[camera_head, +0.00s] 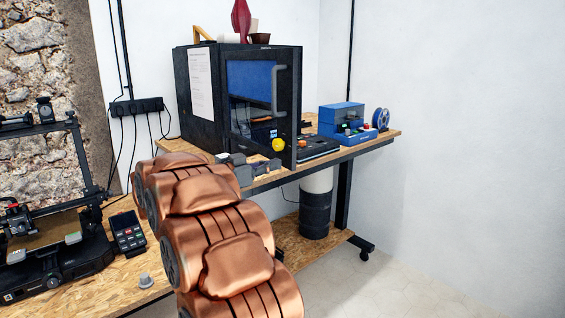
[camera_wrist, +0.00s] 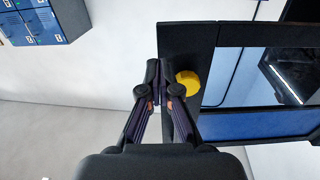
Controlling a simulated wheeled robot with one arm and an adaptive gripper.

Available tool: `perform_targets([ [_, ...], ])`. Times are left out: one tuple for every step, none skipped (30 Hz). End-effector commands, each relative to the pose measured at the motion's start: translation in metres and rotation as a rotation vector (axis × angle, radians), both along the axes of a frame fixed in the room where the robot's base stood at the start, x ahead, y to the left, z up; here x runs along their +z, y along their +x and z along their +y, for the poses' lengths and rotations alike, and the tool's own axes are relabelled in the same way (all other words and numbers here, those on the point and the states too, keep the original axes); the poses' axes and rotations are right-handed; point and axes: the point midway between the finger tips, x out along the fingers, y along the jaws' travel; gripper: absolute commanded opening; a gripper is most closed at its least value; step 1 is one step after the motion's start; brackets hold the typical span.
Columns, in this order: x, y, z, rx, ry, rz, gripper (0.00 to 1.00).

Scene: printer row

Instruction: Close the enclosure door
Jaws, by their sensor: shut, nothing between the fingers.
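The enclosure (camera_head: 199,110) is a black box on the wooden bench. Its door (camera_head: 238,150) has a dark frame, a bluish window and a grey handle (camera_head: 285,90). The door stands partly open, its right, handle-side edge swung out towards me. A yellow round piece (camera_head: 278,144) sits low on the door. In the wrist view the dark door frame (camera_wrist: 207,50) and the yellow piece (camera_wrist: 188,84) lie just beyond my gripper (camera_wrist: 161,85). The fingers are shut and empty, close to the frame. I cannot tell whether they touch it.
A blue box (camera_head: 342,116) and a spool (camera_head: 381,119) stand right of the enclosure. A dark control pad (camera_head: 318,146) lies by the door. An open-frame printer (camera_head: 60,250) and keypad (camera_head: 128,232) stand at left. A red vase (camera_head: 241,20) is on top of the enclosure.

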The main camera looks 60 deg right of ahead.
Motion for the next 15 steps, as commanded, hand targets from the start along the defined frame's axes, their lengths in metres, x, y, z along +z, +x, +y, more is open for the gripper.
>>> perform_targets([
  [0.001,-0.003,-0.006,-0.004,-0.002,0.001,0.0],
  [0.001,-0.005,-0.009,-0.005,-0.002,0.001,0.0],
  [0.001,-0.006,-0.012,-0.005,-0.002,0.001,0.0],
  [0.001,-0.008,-0.015,-0.005,-0.002,0.001,0.0],
  [0.001,-0.009,-0.017,-0.005,-0.002,0.001,0.0],
  [0.001,-0.009,-0.02,-0.004,-0.001,0.0,0.0],
  [0.001,-0.01,-0.022,-0.002,-0.001,0.0,0.0],
  [0.0,-0.01,-0.024,-0.002,-0.001,0.0,0.0],
  [0.0,-0.011,-0.026,-0.001,-0.001,-0.001,0.0],
  [0.0,-0.011,-0.028,-0.001,-0.001,-0.001,0.0],
  [0.0,-0.012,-0.029,0.0,-0.001,-0.001,0.0],
  [0.0,-0.012,-0.03,0.0,-0.001,-0.001,0.0],
  [0.0,-0.012,-0.031,0.0,-0.001,-0.001,0.0],
  [0.0,-0.013,-0.031,0.0,-0.001,-0.001,0.0],
  [0.0,-0.013,-0.032,0.0,-0.001,-0.001,0.0],
])
